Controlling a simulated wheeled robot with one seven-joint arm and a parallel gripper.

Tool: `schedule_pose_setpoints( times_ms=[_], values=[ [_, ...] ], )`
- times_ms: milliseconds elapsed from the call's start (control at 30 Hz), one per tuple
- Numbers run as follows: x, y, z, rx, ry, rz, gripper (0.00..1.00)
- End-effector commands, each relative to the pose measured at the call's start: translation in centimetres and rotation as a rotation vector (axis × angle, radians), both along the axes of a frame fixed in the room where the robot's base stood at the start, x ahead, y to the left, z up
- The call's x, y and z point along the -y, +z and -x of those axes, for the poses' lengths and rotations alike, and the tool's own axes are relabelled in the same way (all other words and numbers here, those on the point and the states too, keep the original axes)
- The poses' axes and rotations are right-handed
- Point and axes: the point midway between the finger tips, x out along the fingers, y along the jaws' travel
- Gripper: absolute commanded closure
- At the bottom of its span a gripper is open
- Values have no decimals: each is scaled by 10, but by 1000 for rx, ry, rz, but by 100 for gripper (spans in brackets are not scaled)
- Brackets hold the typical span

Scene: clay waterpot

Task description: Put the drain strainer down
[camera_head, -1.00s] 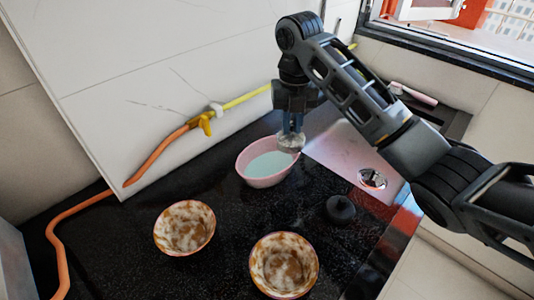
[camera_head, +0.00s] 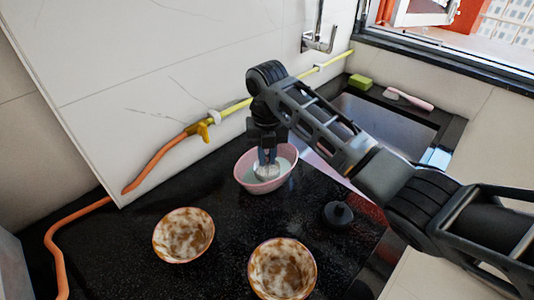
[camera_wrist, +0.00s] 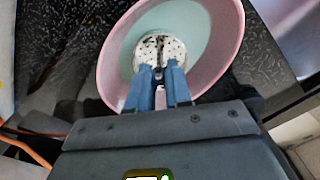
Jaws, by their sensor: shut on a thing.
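The drain strainer (camera_head: 267,172) is a round, pale metal piece with small holes. My gripper (camera_head: 267,156) is shut on it and points down into a pink basin (camera_head: 243,182) with pale green-blue liquid. In the wrist view the strainer (camera_wrist: 152,53) sits at the tips of my two blue fingers (camera_wrist: 158,78), inside the outline of the pink basin (camera_wrist: 228,35). I cannot tell whether the strainer touches the liquid or the basin floor.
Two brown-and-white bowls (camera_head: 184,235) (camera_head: 283,268) stand on the black counter (camera_head: 110,250) in front. A black knobbed stopper (camera_head: 338,214) lies right of the basin. The sink (camera_head: 385,122) is behind my arm, with a green sponge (camera_head: 360,82) and a pink-handled brush (camera_head: 408,98) beyond it.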

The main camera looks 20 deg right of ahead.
Motion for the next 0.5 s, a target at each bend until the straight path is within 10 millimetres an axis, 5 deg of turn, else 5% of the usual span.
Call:
schedule_pose_setpoints(
  times_ms=[167,200,500],
  values=[
    [0,-4,0,-1,0,0,100],
    [0,-4,0,-1,0,0,78],
    [0,-3,0,-1,0,0,56]
  ],
)
